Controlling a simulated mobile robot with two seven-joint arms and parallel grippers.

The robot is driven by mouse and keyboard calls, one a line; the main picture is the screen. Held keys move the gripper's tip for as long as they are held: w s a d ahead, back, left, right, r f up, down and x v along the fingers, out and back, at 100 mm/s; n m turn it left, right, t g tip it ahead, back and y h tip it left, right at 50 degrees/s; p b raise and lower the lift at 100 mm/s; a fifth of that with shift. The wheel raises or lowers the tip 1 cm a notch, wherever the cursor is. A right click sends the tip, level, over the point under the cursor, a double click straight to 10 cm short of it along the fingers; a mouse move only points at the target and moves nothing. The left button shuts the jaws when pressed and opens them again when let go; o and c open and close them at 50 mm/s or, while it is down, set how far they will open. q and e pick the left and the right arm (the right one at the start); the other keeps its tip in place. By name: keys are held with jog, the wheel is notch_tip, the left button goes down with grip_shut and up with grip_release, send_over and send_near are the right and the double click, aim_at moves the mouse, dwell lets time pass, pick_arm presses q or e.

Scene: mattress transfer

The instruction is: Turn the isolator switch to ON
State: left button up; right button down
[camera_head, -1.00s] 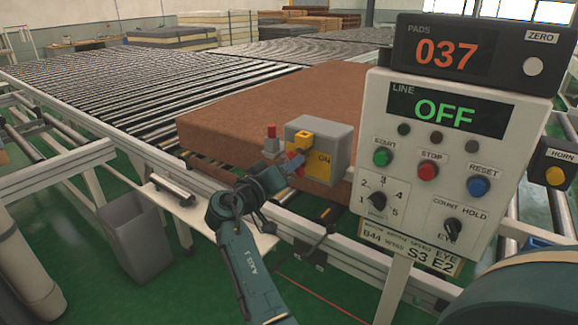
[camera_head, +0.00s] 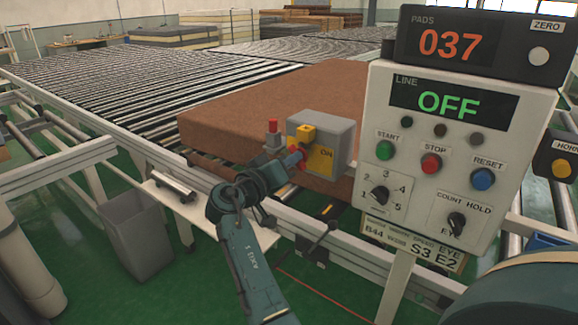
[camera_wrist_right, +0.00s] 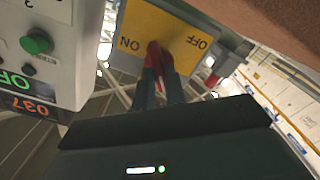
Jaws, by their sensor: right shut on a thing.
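The isolator switch is a grey box (camera_head: 338,134) with a yellow plate (camera_head: 322,160), mounted beside the conveyor. Its plate also shows in the right wrist view (camera_wrist_right: 165,28), upside down, with ON at the left and OFF at the right. My right gripper (camera_head: 296,157) is shut on the red switch handle (camera_wrist_right: 154,50). The fingers cover part of the handle, which sits between the two words; its exact angle is hard to tell. My left gripper is not in view.
A control panel (camera_head: 400,215) stands close at the right; its LINE display (camera_head: 445,104) reads OFF. A brown mattress pad (camera_head: 240,110) lies on the roller conveyor (camera_head: 110,85) behind the switch. A grey bin (camera_head: 135,235) stands on the floor at left.

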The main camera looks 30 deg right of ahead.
pick_arm(q)
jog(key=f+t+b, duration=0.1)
jog(key=b, duration=0.4)
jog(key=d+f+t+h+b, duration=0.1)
jog(key=b, duration=0.4)
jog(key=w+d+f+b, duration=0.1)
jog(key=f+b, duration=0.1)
jog(key=b, duration=0.3)
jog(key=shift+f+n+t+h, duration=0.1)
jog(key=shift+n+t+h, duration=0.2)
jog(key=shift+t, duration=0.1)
pick_arm(e)
jog(key=m, duration=0.7)
jog(key=shift+s+d+m, duration=0.1)
jog(key=shift+s+m, duration=0.05)
jog(key=shift+m, duration=0.15)
jog(key=shift+r, duration=0.15)
jog(key=c, duration=1.4)
grip_release()
jog(key=shift+c, duration=0.2)
